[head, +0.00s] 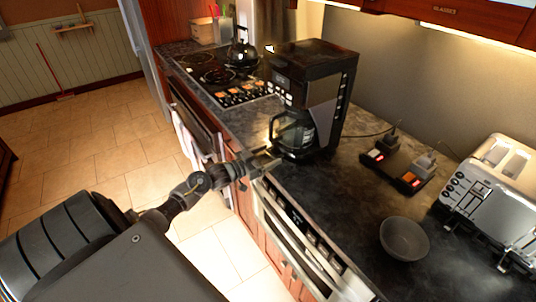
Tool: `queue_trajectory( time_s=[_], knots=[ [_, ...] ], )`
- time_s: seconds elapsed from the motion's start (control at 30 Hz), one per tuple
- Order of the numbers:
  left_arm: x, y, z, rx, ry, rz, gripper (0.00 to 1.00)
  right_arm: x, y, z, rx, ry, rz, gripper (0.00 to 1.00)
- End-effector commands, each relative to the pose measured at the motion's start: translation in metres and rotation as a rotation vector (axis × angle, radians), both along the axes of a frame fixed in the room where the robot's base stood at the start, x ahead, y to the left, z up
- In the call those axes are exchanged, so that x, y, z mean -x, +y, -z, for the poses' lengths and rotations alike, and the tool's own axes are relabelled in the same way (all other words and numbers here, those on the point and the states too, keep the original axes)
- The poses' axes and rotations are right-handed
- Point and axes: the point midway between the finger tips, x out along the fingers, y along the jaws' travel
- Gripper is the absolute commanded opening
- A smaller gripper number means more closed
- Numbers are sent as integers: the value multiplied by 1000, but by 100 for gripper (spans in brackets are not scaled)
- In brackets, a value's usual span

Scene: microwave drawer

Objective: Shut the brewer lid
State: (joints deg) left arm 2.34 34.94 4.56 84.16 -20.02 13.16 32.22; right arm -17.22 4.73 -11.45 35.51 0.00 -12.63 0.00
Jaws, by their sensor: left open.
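The black coffee brewer (318,75) stands upright on the dark counter, with a glass carafe (293,133) in its lower front. Its top looks flat, and I cannot tell for certain whether the lid is fully down. My left gripper (268,158) is at the counter's front edge, just below and in front of the carafe. It is open, and nothing shows between its fingers. It is well below the brewer's top. My right gripper does not show.
A black kettle (242,52) stands on the cooktop left of the brewer. Right of it are a red-lit device (397,165), a dark bowl (404,239) and a chrome toaster (492,190). A drawer appliance (305,243) is below the counter edge. Bare counter lies before the bowl.

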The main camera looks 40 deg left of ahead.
Motion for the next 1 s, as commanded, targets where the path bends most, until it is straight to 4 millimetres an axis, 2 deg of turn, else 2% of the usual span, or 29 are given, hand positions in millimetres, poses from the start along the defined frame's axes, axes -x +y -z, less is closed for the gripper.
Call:
queue_trajectory(
  time_s=[0.37,0.73,1.0],
  knots=[
    [-5,-2,0,0,1,0,74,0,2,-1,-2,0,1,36],
    [-5,-3,1,1,1,3,25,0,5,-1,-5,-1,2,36],
    [5,0,1,2,4,4,24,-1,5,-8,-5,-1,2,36]
  ],
)
